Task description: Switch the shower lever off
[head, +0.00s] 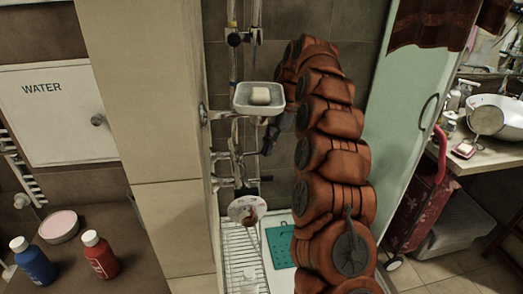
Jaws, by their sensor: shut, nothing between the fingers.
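Vertical metal shower pipes (233,70) run down the tiled corner at the middle of the head view. Metal fittings (238,183) sit low on them, below the soap dish. I cannot tell which part is the shower lever or how it is set. My orange segmented arm rises from the bottom right, bends at the top and comes down behind the dish. My gripper (268,138) is dark, small and partly hidden; it hangs just below the dish's right end, shut and empty. It is close to the pipes, but I cannot tell whether it touches them.
A soap dish (240,104) with soap (261,96) juts out in front of the pipes. A round metal piece (247,209) hangs below. A wire rack (240,258) and teal mat (283,252) lie low. A beige wall (160,120) stands left, a pale green door (405,120) right.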

